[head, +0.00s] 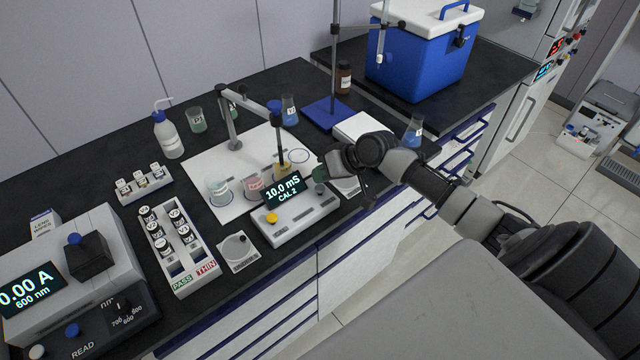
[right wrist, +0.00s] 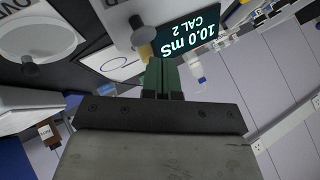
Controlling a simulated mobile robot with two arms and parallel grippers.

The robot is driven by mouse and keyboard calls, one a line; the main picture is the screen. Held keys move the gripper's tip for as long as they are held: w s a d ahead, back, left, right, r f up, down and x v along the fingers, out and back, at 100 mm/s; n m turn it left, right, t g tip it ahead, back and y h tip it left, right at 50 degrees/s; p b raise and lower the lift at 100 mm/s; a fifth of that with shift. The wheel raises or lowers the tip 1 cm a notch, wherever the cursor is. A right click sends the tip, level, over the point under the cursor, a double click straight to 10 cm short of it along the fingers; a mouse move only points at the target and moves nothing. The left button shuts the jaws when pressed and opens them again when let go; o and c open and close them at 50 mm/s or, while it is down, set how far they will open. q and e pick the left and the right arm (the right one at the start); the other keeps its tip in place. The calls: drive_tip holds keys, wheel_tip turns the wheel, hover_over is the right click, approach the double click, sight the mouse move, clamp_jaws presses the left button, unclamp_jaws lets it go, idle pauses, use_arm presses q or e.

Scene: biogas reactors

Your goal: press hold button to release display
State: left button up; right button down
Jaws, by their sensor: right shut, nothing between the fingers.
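The conductivity meter (head: 300,222) is a white box on the black bench. Its tilted display (head: 284,188) reads "10.0 mS CAL 2". It has a yellow button (head: 271,217) at its front left. My right gripper (head: 320,173) is shut and empty, just beside the display's right edge. Its green fingertips (right wrist: 160,72) point toward the meter and look apart from the grey button. My left gripper is out of view.
Beakers of coloured liquid, including a pink one (head: 254,187), stand on a white mat (head: 207,163) behind the meter. A probe arm (head: 252,97) rises there. A vial rack (head: 186,262) and photometer (head: 105,290) are left. A blue cooler (head: 420,62) stands back right.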

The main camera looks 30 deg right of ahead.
sight(322, 186)
wheel_tip(322, 186, up, 5)
drive_tip(key=p, duration=0.5)
drive_tip(key=shift+r, duration=0.1)
idle(0.7)
